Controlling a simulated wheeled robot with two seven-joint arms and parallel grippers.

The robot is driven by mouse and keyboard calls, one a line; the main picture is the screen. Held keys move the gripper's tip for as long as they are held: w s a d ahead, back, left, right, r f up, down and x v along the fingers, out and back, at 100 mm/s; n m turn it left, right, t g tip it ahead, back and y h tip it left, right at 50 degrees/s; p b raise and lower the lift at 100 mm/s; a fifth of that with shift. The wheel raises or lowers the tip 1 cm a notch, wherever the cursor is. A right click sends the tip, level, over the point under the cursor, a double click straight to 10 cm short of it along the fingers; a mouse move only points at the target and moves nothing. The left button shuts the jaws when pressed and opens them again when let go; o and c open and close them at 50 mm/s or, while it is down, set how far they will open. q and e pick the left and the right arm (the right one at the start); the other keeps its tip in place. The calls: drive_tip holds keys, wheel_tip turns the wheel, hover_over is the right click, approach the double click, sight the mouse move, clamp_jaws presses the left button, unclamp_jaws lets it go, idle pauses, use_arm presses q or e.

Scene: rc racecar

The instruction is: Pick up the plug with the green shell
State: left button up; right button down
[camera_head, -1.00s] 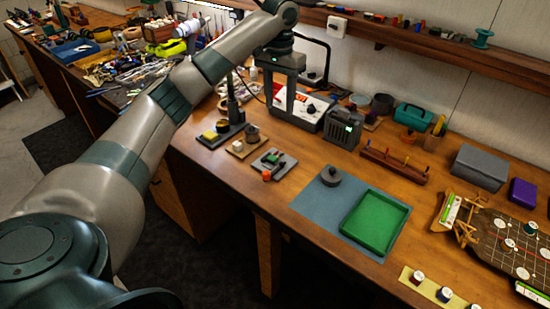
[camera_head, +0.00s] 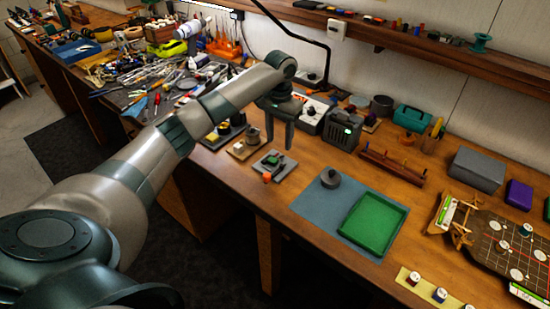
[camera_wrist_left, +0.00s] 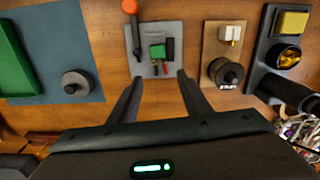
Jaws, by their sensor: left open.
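The plug with the green shell (camera_wrist_left: 157,51) sits on a small grey plate (camera_wrist_left: 145,30) on the bench, with red and dark parts beside it. The green shell also shows in the head view (camera_head: 271,160). My left gripper (camera_wrist_left: 158,80) is open, its two dark fingers on either side of the plug's line and short of it in the left wrist view. In the head view the left gripper (camera_head: 280,145) hangs over the bench right by the grey plate. Nothing is between its fingers. My right gripper is not in view.
An orange-tipped lever (camera_wrist_left: 131,10) stands on the same plate. A wooden base with a dark round piece (camera_wrist_left: 225,72) is to one side. A blue mat (camera_head: 307,205) with a green tray (camera_head: 372,224) and a grey knob (camera_head: 330,178) lies on the other side.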

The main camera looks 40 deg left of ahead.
sight(279, 155)
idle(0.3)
use_arm(q)
drive_tip(key=shift+f+p, duration=0.6)
drive_tip(key=shift+f, duration=0.05)
wheel_tip(279, 155, down, 3)
drive_tip(key=shift+a+f+p, duration=0.1)
drive_tip(key=shift+p, duration=0.6)
drive_tip(key=shift+w+f, duration=0.1)
drive_tip(key=shift+f, duration=0.3)
clamp_jaws()
